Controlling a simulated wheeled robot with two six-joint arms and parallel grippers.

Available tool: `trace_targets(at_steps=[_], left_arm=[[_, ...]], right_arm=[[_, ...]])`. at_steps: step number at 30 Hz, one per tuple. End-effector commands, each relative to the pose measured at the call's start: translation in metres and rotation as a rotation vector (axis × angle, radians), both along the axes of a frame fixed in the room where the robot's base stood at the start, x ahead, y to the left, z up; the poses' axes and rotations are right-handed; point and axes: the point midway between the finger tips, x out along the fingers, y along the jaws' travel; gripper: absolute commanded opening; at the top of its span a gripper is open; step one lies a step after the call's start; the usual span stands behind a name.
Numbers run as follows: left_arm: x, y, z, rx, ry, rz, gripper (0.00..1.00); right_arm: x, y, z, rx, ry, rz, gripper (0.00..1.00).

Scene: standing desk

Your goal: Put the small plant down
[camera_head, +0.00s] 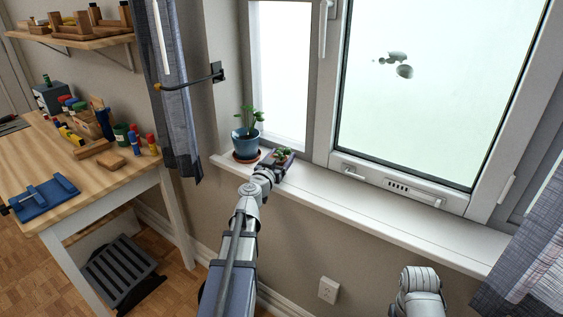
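The white windowsill (400,209) is clear to the right. A larger plant in a blue pot (246,142) stands on a brown saucer (237,157) just left of my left gripper. A wooden workbench (100,177) with tools is at the left. A grey curtain (537,262) hangs at the right.

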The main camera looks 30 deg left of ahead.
Motion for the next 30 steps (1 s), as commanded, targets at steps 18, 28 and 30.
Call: trace_targets(at_steps=[18, 28, 30], left_arm=[[0.0000, 0.0000, -0.0016, 0.000, 0.000, 0.000, 1.00], [0.0000, 0.0000, 0.0029, 0.000, 0.000, 0.000, 1.00], [-0.0042, -0.0024, 0.0018, 0.000, 0.000, -0.001, 1.00]], right_arm=[[0.0000, 0.0000, -0.0016, 0.000, 0.000, 0.000, 0.00], [0.0000, 0.0000, 0.0029, 0.000, 0.000, 0.000, 0.00], [-0.0001, -0.0001, 0.0018, 0.000, 0.000, 0.000, 0.00]])
